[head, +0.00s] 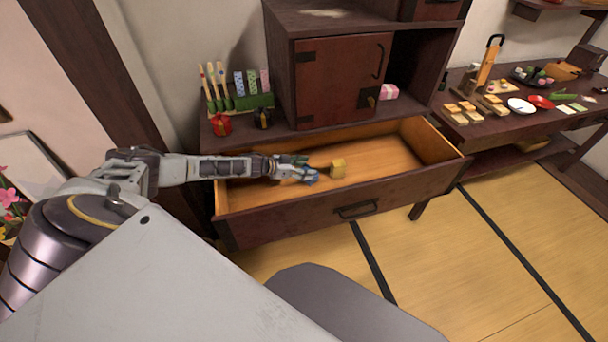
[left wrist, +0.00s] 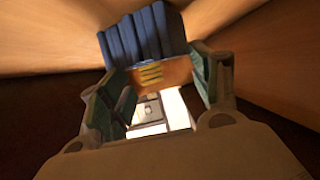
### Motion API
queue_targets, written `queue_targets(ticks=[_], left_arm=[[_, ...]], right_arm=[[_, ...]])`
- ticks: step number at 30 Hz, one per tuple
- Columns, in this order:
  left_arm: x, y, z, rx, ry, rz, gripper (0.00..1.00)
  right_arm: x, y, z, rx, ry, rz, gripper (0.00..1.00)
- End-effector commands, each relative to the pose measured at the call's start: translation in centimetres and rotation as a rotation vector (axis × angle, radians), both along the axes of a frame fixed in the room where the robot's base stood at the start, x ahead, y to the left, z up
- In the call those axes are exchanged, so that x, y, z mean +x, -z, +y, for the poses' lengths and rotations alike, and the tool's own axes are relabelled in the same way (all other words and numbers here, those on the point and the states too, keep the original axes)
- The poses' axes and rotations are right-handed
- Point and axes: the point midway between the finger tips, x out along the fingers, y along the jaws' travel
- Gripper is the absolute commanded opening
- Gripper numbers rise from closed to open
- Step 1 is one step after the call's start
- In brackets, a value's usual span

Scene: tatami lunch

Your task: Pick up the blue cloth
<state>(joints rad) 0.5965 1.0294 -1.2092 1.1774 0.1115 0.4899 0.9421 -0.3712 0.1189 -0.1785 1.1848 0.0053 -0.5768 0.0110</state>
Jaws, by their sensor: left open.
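The blue cloth (left wrist: 145,38) shows in the left wrist view as a ribbed, folded blue piece at the top middle, just past the fingertips. The gripper hides part of the cloth in the head view. My right gripper is not in view.
A yellow block-like object (head: 338,167) lies in the drawer just right of the gripper. The drawer walls surround the hand. A dark wooden cabinet (head: 335,85) stands behind, with a red item (head: 221,124) at left. A food table (head: 480,125) stands at right.

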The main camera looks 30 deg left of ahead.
Motion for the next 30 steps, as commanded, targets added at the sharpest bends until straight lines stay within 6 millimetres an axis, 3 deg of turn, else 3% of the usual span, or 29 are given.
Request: queue_targets(ticks=[5, 11, 27, 30], left_arm=[[1.4, 0.9, -0.8, 0.002, 0.000, 0.001, 0.62], [2.3, 1.5, -1.5, 0.003, 0.000, 0.003, 0.62], [2.4, 1.4, -1.6, 0.003, 0.000, 0.002, 0.62], [2.5, 1.4, -1.6, 0.003, 0.000, 0.002, 0.53]], right_arm=[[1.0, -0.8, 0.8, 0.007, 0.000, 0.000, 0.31], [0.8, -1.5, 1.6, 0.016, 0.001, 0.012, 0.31], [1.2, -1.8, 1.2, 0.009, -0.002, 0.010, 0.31], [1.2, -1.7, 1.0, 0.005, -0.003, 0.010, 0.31]])
